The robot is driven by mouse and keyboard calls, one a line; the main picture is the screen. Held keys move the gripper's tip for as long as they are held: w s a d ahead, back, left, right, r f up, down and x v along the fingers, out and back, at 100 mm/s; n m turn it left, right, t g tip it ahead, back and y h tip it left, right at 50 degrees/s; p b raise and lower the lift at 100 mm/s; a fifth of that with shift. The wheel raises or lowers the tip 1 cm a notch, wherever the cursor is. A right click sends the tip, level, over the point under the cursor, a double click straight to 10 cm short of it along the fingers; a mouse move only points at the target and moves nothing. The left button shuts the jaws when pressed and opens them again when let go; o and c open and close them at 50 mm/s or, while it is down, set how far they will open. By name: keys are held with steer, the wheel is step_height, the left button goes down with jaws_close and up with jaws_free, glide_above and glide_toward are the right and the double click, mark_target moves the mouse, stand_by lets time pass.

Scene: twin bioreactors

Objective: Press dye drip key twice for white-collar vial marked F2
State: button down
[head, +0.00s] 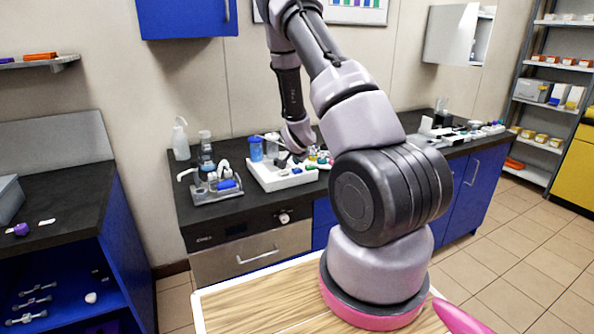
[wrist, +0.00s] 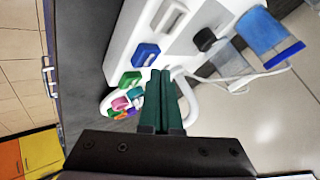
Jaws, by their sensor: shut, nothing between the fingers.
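My gripper (wrist: 162,75) is dark green, shut and empty. In the wrist view its fingertips are over or near the white unit (wrist: 122,45), close to its blue key (wrist: 146,54) and green key (wrist: 130,80); I cannot tell whether they touch. A pale grey key (wrist: 169,18) and a black knob (wrist: 204,40) are also on the unit. Small coloured pieces (wrist: 121,103) cluster at its end, partly behind the fingers. In the head view the white unit (head: 268,182) lies on the dark counter under my wrist. No F2 mark or white collar is readable.
A blue cup (head: 256,149) stands beside the unit, and a grey apparatus (head: 213,186) is to its left. A white bottle (head: 180,140) stands at the back. The dark counter (head: 200,218) has bare room in front. Other equipment (head: 460,133) is at the right.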

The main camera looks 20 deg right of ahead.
mark_target(297, 171)
steer(key=shift+r, duration=2.5)
steer(key=shift+f, duration=0.1)
stand_by(0.6)
steer(key=shift+s+d+f+n+y, duration=0.1)
steer(key=shift+s+f+n+y, duration=0.05)
steer(key=shift+f+n+y, duration=0.25)
steer(key=shift+n+y, duration=0.3)
steer(key=shift+s+r+n+y, duration=0.1)
steer(key=shift+r+n+y, duration=0.1)
steer(key=shift+n+y, duration=0.4)
steer(key=shift+r+n+y, duration=0.3)
steer(key=shift+r+n, duration=0.05)
steer(key=shift+n, duration=0.05)
steer(key=shift+d+r+n+t+y, duration=0.15)
steer(key=shift+r+n+y, duration=0.2)
steer(key=shift+r+n, duration=0.45)
steer(key=shift+d+r+n+t+y, duration=0.15)
steer(key=shift+r+n+y, duration=0.3)
steer(key=shift+r, duration=0.6)
steer(key=shift+a, duration=0.1)
steer(key=shift+f, duration=4.45)
